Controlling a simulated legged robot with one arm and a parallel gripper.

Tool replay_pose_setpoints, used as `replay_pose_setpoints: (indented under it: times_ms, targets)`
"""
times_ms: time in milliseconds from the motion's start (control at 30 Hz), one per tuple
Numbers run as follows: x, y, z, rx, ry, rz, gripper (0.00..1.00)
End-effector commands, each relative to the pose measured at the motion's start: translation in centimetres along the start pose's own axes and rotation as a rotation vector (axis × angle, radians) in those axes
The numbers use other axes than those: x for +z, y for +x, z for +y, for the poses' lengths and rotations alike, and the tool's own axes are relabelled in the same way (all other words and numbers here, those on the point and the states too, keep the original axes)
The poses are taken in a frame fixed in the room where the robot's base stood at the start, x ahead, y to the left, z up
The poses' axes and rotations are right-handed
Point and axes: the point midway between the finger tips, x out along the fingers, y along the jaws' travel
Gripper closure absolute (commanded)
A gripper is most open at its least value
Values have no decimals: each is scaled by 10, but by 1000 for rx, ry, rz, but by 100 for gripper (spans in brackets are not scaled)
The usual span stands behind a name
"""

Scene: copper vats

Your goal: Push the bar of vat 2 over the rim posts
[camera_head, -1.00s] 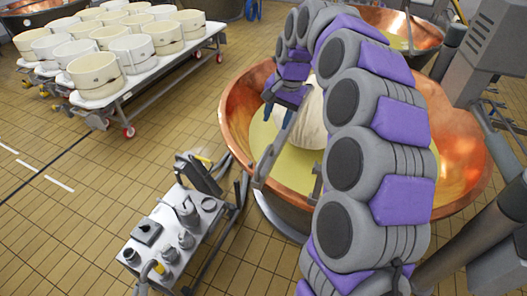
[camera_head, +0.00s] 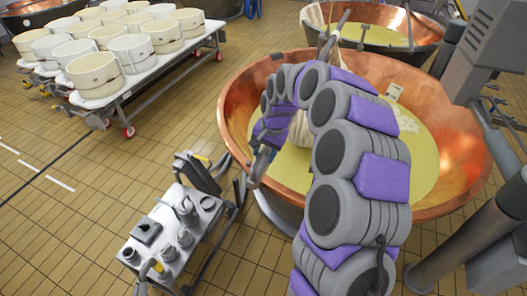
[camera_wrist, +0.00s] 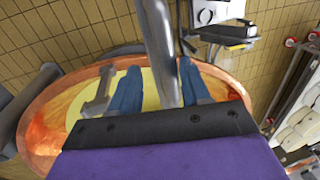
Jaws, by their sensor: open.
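The near copper vat (camera_head: 455,130) holds pale yellow liquid, and a cream cloth (camera_head: 302,130) shows partly behind my arm. A grey bar (camera_head: 257,172) shows at the front-left rim; a grey bar stretch (camera_head: 334,38) also shows beyond my arm, though the arm hides whether they join. My gripper (camera_head: 265,148) is low over the vat's left side. In the wrist view, the open blue fingers of my gripper (camera_wrist: 160,68) lie either side of the bar (camera_wrist: 158,45); contact cannot be told. A grey bracket-like piece (camera_wrist: 100,92) sits left of them, perhaps a rim post.
A small cart (camera_head: 150,255) with metal jugs stands front left of the vat. A trolley (camera_head: 160,67) of white moulds is at the back left. Another copper vat (camera_head: 425,22) stands behind. Grey machinery (camera_head: 490,60) is at the right. Tiled floor is clear at left.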

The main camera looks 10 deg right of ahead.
Motion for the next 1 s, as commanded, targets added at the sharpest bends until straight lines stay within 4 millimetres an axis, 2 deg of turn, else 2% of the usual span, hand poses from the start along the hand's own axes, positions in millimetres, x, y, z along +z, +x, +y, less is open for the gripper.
replay_pose_setpoints:
  times_ms: [267, 733, 1000]
  targets:
    - [5, 2, -7, 5, -4, 4, 55]
    - [0, 1, -2, -1, -2, 2, 100]
    - [0, 1, -3, 1, -2, 4, 100]
